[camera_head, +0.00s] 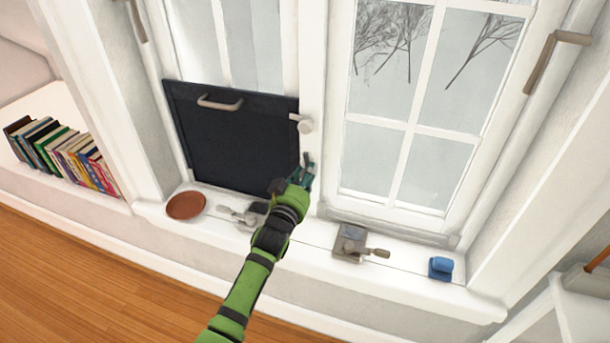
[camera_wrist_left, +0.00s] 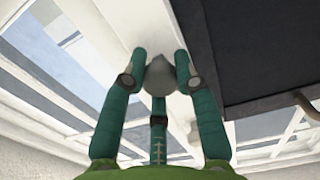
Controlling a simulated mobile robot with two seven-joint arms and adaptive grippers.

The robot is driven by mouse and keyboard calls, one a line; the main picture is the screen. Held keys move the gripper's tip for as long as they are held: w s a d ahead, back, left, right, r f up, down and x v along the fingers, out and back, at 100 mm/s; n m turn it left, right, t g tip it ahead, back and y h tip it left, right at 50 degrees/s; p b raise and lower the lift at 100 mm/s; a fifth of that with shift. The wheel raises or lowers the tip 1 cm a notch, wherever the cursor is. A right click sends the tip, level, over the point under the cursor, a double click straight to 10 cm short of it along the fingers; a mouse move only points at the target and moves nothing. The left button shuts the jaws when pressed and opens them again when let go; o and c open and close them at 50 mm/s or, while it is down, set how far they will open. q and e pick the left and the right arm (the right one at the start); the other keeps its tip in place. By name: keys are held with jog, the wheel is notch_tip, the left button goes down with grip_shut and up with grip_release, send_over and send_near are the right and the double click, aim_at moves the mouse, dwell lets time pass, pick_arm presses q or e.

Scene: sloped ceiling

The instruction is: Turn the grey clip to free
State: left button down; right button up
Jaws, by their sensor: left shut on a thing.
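The dark panel (camera_wrist_left: 265,45) is at the right there. Its handle (camera_head: 220,103) is near its top edge. My right gripper is not in view.
On the white sill are a brown round dish (camera_head: 186,205), a grey metal piece (camera_head: 242,215), a grey block with a lever (camera_head: 350,244) and a blue object (camera_head: 440,268). Books (camera_head: 62,155) stand at the left. Bare sill shows between the lever block and blue object.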

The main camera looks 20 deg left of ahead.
pick_arm(q)
jog(key=c, duration=0.9)
grip_release()
jog(key=s, duration=1.2)
jog(key=shift+a, duration=0.25)
jog(key=shift+c, duration=0.3)
